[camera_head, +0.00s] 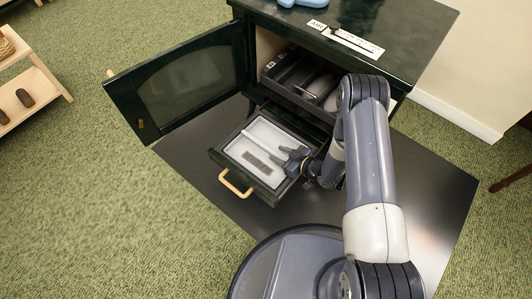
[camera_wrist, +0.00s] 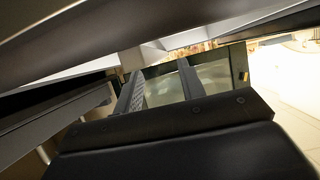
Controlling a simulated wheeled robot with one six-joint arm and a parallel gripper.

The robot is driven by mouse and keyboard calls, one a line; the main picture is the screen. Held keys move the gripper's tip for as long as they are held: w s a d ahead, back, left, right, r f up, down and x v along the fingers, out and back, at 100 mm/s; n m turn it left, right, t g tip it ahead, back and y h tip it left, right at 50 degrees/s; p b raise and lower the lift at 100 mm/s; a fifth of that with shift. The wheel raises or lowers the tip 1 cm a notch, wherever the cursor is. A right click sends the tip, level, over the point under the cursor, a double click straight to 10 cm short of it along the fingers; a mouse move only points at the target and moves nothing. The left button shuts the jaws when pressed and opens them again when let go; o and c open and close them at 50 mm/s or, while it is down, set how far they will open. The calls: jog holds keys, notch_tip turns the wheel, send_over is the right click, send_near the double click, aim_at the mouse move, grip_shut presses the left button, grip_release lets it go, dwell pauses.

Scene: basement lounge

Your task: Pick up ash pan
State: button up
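A light grey pan, which looks like the ash pan (camera_head: 262,137), sits in the pulled-out drawer (camera_head: 246,184) at the bottom of the dark green stove. A flat brown-grey piece (camera_head: 256,162) lies in it. My gripper (camera_head: 289,158) is at the right side of the drawer, with its fingers over the pan's right part. In the wrist view the two fingers (camera_wrist: 160,85) stand apart, with the door's glass showing between them. A pale edge crosses near the fingertips; I cannot tell if it is the pan or if they touch it.
The stove door (camera_head: 186,88) stands open to the left. A dark tray (camera_head: 296,83) sits in the stove opening above the drawer. A wooden handle (camera_head: 236,184) is on the drawer front. A dark floor plate (camera_head: 190,160) lies below. A wooden shelf (camera_head: 35,75) stands at far left; green carpet between is clear.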

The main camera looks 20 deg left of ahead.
aim_at(272, 151)
jog(key=b+x, duration=0.1)
jog(key=x, duration=0.2)
jog(key=shift+w+a+f, duration=0.1)
jog(key=shift+a+f, duration=0.15)
jog(key=shift+f, duration=0.05)
grip_shut()
